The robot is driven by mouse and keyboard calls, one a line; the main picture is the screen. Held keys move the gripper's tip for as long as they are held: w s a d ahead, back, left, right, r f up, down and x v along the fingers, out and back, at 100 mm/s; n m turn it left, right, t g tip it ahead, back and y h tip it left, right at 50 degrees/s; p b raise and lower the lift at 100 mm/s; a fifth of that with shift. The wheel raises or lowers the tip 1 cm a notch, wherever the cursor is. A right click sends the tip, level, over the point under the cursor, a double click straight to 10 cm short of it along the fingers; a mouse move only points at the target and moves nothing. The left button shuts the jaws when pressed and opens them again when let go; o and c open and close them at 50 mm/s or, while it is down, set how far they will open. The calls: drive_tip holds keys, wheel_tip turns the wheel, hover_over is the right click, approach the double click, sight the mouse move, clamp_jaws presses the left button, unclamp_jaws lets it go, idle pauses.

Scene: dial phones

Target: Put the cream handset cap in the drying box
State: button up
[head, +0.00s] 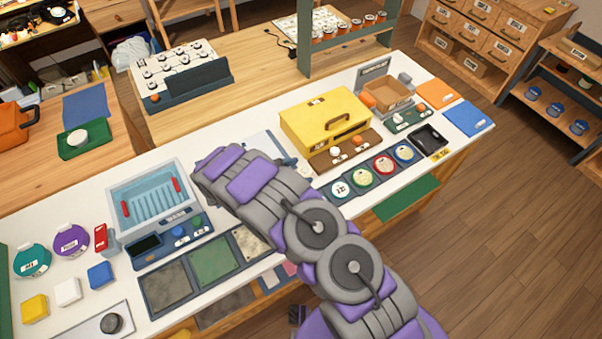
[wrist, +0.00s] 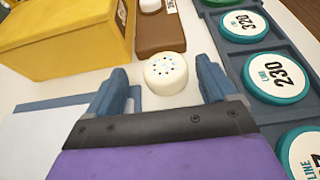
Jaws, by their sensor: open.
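The cream handset cap (wrist: 165,74), a round piece with dark holes in its top, sits on the white bench top in the wrist view. My gripper (wrist: 161,76) is open, with one blue-grey finger on each side of the cap.
A dark rack of round labelled tins (wrist: 278,75) is close on the right. A blue-lined clear tub (head: 150,200) stands at left.

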drive_tip(key=shift+d+f, duration=0.2)
drive_tip(key=shift+d, duration=0.75)
drive_tip(key=shift+c, duration=1.1)
drive_tip(key=shift+s+a+f, duration=0.1)
drive_tip(key=shift+a, duration=0.35)
drive_tip(key=c, duration=0.6)
drive_tip(key=shift+d, duration=0.1)
drive_tip(key=c, duration=0.4)
